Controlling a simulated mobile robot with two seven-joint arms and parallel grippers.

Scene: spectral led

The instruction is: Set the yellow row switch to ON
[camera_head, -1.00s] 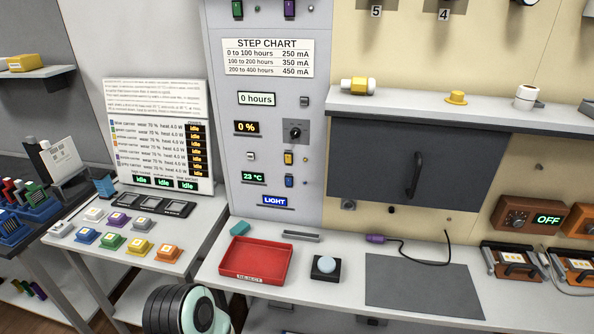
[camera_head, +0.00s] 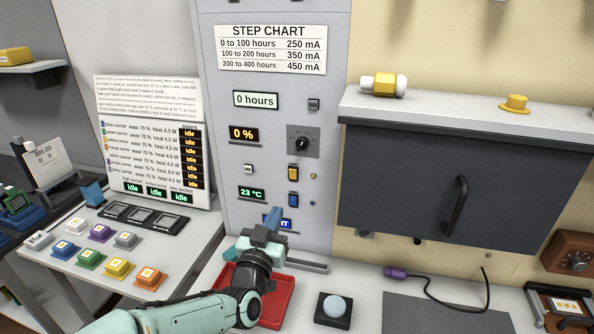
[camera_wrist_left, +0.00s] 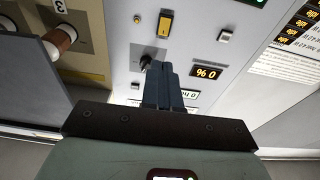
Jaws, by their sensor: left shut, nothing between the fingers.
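The yellow row switch (camera_head: 293,173) is a small yellow rocker on the grey instrument panel, below the black rotary knob. Its position is too small to read. It also shows in the wrist view (camera_wrist_left: 165,24), which looks at the panel upside down. My left gripper (camera_head: 276,216) is shut and empty, in front of the lower panel, below the yellow switch and apart from it in the picture. It partly hides the blue LIGHT sign. In the wrist view its closed fingers (camera_wrist_left: 163,72) overlap the area beside the knob. My right gripper is not in view.
A blue switch (camera_head: 293,199) sits just below the yellow one. The rotary knob (camera_head: 302,144) is above it. A red tray (camera_head: 277,305) lies under my left arm. A dark cabinet with a handle (camera_head: 456,207) juts out to the right.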

